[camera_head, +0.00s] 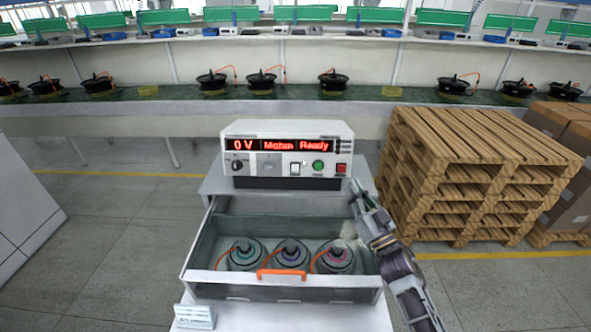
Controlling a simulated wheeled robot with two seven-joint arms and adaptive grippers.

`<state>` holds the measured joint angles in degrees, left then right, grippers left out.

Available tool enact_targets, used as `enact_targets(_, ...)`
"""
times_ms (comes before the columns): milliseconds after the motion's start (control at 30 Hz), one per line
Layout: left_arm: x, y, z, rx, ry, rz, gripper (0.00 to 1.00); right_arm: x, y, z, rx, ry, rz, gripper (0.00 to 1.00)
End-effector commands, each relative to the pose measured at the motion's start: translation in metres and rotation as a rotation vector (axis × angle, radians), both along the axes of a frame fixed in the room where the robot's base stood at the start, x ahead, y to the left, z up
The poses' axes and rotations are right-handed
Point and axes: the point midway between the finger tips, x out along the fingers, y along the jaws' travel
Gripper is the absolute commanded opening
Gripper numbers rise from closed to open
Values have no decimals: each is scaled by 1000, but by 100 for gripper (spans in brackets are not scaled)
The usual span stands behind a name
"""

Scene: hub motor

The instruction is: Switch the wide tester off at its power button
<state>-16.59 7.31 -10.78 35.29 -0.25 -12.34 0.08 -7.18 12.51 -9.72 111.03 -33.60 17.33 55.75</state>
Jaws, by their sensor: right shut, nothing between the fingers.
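The wide tester (265,182), a white box, stands on the grey cabinet behind the open drawer. Its red display (285,145) is lit and reads "0 V", "Mohm" and "Ready". I cannot tell from labels which one is the power button. My right gripper (357,190) is shut and empty, just right of and below the tester's front right corner, apart from the buttons. My left gripper is out of view.
The open drawer (200,250) with an orange handle (281,273) holds several hub motors in front of the tester. Stacked wooden pallets (450,150) stand at the right, beside cardboard boxes (570,195). A conveyor (170,110) with motors runs behind. The floor at left is clear.

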Motion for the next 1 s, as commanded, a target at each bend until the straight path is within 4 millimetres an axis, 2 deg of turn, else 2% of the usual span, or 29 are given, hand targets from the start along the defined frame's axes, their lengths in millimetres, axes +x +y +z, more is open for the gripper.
enact_targets(367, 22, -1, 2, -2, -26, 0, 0, 0, 0, 0, 0, 0, 0, 0)
enact_targets(633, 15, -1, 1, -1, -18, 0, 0, 0, 0, 0, 0, 0, 0, 0)
enact_targets(733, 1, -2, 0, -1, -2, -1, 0, 0, 0, 0, 0, 0, 0, 0)
enact_targets(1000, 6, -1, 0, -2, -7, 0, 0, 0, -1, -1, -1, 7, -10, 0)
